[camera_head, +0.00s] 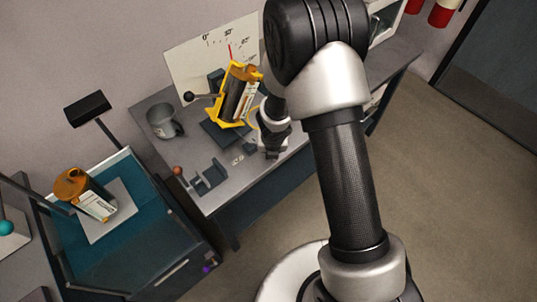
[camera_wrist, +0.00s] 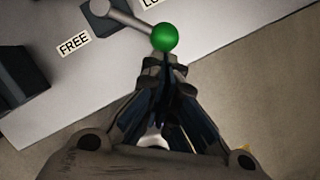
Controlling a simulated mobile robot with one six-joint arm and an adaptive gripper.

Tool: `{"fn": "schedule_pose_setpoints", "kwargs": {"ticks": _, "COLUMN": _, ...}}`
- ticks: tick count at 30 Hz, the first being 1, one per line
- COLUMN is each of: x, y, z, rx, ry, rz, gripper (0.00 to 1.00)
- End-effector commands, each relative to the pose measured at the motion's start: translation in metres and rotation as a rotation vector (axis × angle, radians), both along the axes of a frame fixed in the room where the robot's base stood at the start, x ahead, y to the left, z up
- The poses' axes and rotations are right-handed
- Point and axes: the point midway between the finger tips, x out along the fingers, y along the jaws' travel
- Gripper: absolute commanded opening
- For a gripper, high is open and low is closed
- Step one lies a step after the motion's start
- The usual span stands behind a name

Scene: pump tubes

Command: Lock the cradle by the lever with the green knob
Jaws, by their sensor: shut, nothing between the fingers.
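The green knob (camera_wrist: 164,37) is at the end of a grey lever (camera_wrist: 130,19) in the wrist view. The lever runs from a dark pivot block at the upper left and lies between the FREE label (camera_wrist: 74,44) and a second label cut off at the top edge. My gripper (camera_wrist: 163,64) is shut and empty, its tips right by the knob; I cannot tell if they touch. In the head view, the yellow cradle (camera_head: 215,108) holds an amber-capped cylinder (camera_head: 241,93), tilted, and my gripper (camera_head: 271,152) is at the bench's front edge. The knob is hidden there.
A grey mug (camera_head: 163,122), a dark bracket (camera_head: 208,178) and a small orange ball (camera_head: 178,170) are on the bench left of my gripper. A scale board (camera_head: 195,60) stands behind the cradle. A teal-floored box (camera_head: 75,262) at left holds another amber-capped cylinder (camera_head: 85,190).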

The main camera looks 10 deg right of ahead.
Motion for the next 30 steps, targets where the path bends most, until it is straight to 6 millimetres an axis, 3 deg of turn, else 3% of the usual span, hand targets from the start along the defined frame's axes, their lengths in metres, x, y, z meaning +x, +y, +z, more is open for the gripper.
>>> {"fn": "schedule_pose_setpoints", "kwargs": {"ticks": 30, "x": 0.0087, "y": -0.0016, "z": 0.0010, "rx": 0.000, "ry": 0.001, "rz": -0.004, "gripper": 0.00}}
